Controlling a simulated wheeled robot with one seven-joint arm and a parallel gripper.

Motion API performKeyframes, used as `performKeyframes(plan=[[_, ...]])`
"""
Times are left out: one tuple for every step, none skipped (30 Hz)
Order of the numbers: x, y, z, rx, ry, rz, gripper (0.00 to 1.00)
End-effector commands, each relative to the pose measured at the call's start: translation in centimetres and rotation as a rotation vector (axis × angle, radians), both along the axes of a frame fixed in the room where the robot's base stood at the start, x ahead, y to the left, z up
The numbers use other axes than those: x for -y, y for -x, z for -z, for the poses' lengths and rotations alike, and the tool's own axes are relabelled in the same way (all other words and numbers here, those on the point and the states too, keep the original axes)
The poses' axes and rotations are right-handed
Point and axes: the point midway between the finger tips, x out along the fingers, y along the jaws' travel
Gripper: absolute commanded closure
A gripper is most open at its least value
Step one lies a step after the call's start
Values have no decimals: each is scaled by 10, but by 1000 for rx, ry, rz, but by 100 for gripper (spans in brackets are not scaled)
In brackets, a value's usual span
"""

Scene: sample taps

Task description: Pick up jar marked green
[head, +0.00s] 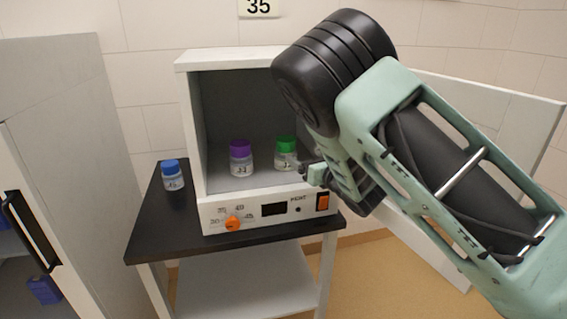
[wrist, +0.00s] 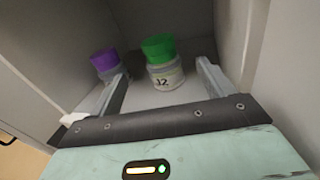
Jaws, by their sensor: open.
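The jar with the green lid (head: 286,156) stands upright inside the open cabinet, on its floor toward the right. In the wrist view the green-lidded jar (wrist: 162,66) has a pale label that seems to read "12". My gripper (wrist: 166,82) is open and points into the cabinet. In that view the jar shows between the two fingers, a little beyond or level with their tips; I cannot tell whether they touch it. In the head view my gripper (head: 305,172) is at the cabinet's right front, partly hidden by my arm.
A purple-lidded jar (head: 240,158) stands left of the green one, near my left finger in the wrist view (wrist: 106,64). The cabinet's side walls (head: 192,125) are close. A blue-lidded jar (head: 172,175) stands on the black table (head: 150,235). The open door (head: 500,105) is behind my arm.

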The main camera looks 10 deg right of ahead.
Motion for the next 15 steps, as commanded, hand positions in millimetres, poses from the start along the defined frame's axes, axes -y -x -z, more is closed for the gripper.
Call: performKeyframes(plan=[[-1,-1,1,21,30,-12,19],[-1,-3,-1,31,42,-17,19],[-2,-6,-2,40,54,-21,19],[-3,-9,-2,43,58,-23,19],[-5,-13,-3,46,59,-24,19],[-7,-20,-4,46,59,-25,19],[-8,-25,-4,45,58,-24,19],[-10,-30,-4,45,57,-24,19],[-11,-37,-4,45,57,-22,19],[-13,-42,-4,46,57,-23,19],[-15,-47,-4,45,56,-22,19],[-16,-52,-3,44,57,-22,19],[-17,-56,-3,44,57,-22,19],[-18,-59,-3,44,57,-21,19],[-19,-62,-3,43,57,-20,19]])
